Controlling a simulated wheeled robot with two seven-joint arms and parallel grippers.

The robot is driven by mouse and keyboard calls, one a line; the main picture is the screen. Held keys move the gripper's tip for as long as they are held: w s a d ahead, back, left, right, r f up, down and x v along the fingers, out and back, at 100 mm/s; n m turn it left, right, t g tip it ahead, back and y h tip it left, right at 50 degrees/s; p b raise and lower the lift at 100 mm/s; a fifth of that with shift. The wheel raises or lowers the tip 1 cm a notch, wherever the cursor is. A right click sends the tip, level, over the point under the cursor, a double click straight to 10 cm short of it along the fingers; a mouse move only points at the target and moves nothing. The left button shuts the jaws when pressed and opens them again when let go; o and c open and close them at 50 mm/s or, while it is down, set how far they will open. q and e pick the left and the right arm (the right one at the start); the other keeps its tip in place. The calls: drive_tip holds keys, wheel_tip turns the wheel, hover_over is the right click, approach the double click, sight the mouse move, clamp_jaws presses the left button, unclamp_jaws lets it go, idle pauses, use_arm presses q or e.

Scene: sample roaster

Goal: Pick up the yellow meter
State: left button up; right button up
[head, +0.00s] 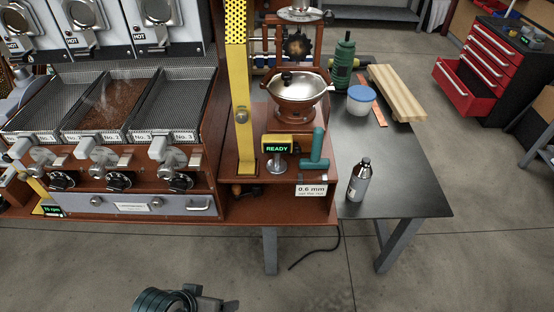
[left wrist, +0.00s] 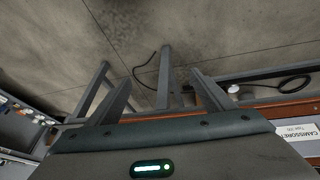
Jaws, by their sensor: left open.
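A yellow box-shaped meter (head: 277,144) with a green READY display stands on a short metal stand on the brown bench, below the roaster's hopper bowl. A second small display (head: 50,208) with green digits and yellow edging sits low at the far left; I cannot tell which one the task means. My left gripper (left wrist: 160,88) is open and empty in the left wrist view, fingers apart, over the floor beside a bench edge. No meter can be made out there. Part of my arm shows at the bottom of the head view. My right gripper is not in view.
A teal T-handle (head: 315,149) stands right of the READY meter, and a yellow perforated post (head: 241,90) rises on its left. A dark side table (head: 410,180) holds a metal bottle (head: 359,180), a blue-lidded tub (head: 360,99) and wooden boards (head: 396,92). Open floor lies in front.

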use_arm(q)
drive_tip(key=w+d+r+m+h, duration=0.1)
drive_tip(key=w+d+r+h, duration=0.2)
drive_tip(key=w+d+r, duration=1.4)
drive_tip(key=w+r+n+y, duration=0.1)
drive_tip(key=w+r+y, duration=0.1)
drive_tip(key=w+r, duration=0.4)
drive_tip(key=w+a+r+n+y, duration=0.1)
drive_tip(key=w+r+y, duration=0.2)
drive_tip(key=r, duration=1.1)
drive_tip(key=w, duration=0.3)
drive_tip(key=shift+w+n, duration=0.35)
drive_tip(key=shift+n, duration=0.05)
drive_tip(key=shift+f, duration=0.1)
